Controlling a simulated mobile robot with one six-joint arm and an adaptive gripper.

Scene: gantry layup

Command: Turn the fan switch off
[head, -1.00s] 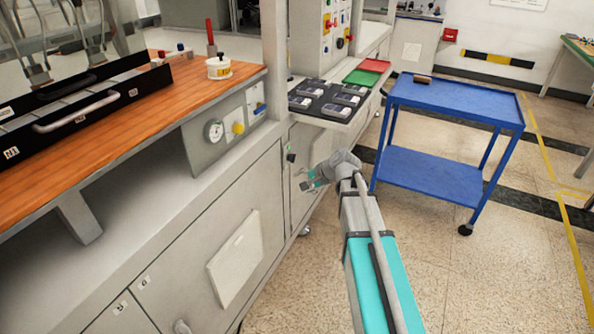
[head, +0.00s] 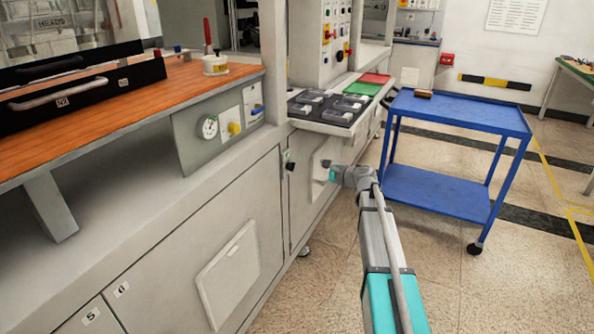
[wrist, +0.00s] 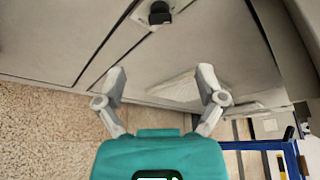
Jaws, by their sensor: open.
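A small black knob (head: 290,166) sticks out from the front of the grey cabinet, below the black tray. It also shows at the top of the wrist view (wrist: 160,13). No readable label shows whether it is the fan switch, and its setting cannot be read. My gripper (head: 327,168) is to the right of the knob in the head view, apart from it. In the wrist view my gripper (wrist: 162,75) has its two fingers spread wide with nothing between them. The knob lies beyond the fingertips.
A control panel (head: 337,35) with coloured switches stands above the black tray (head: 322,117). A gauge (head: 209,127) and yellow knob (head: 234,128) sit on the cabinet's left part. A blue trolley (head: 470,112) stands to the right. Floor shows between cabinet and trolley.

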